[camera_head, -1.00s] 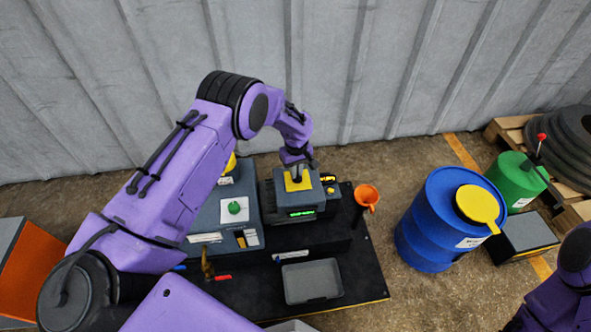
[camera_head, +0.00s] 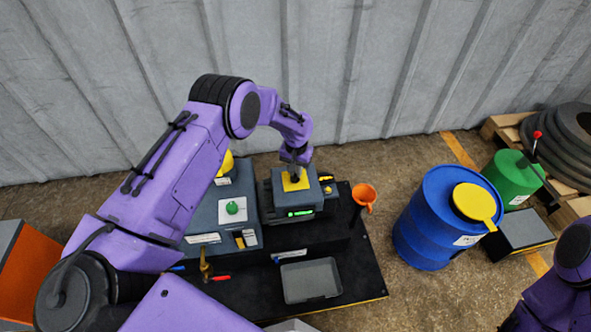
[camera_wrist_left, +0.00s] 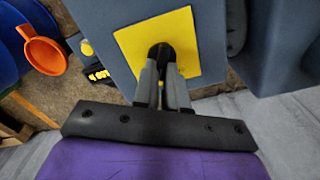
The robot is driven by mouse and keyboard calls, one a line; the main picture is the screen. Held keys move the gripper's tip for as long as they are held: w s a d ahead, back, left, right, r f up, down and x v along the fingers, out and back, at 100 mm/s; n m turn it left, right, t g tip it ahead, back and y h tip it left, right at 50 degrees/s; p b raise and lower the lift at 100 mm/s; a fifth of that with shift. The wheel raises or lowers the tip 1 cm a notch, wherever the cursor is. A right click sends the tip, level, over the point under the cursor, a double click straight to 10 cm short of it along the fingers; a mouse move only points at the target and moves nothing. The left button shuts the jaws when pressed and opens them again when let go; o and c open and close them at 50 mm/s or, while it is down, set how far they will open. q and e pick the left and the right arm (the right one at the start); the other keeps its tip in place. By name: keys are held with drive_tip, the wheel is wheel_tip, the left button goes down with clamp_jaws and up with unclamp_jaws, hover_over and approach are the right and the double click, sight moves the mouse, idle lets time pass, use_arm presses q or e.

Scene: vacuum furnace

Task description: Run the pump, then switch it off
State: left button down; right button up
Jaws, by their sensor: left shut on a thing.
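A dark grey box (camera_head: 313,200) stands on the black bench, with a yellow plate (camera_head: 289,186) on top and a green lit display (camera_head: 300,213) on its front. A black knob (camera_wrist_left: 160,50) sits in the yellow plate in the left wrist view. My left gripper (camera_head: 296,172) reaches down onto the plate, and its fingertips (camera_wrist_left: 164,80) are shut on the knob. The fingers hide part of the knob, so I cannot tell its setting. A larger grey unit with a green button (camera_head: 232,208) stands just left. My right gripper is out of view.
An orange funnel (camera_head: 363,194) stands right of the box. A grey tray (camera_head: 311,281) lies at the bench front, with a brass valve and red handle (camera_head: 219,278) to its left. Blue (camera_head: 437,221) and green (camera_head: 515,179) drums stand right on the floor. A corrugated wall is behind.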

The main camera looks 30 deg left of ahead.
use_arm(q)
drive_tip(key=shift+m, duration=0.3)
drive_tip(key=c, duration=1.2)
unclamp_jaws()
drive_tip(key=shift+r, duration=0.1)
wheel_tip(320, 180, up, 10)
drive_tip(key=shift+r+p, duration=0.2)
drive_tip(key=shift+p, duration=0.55)
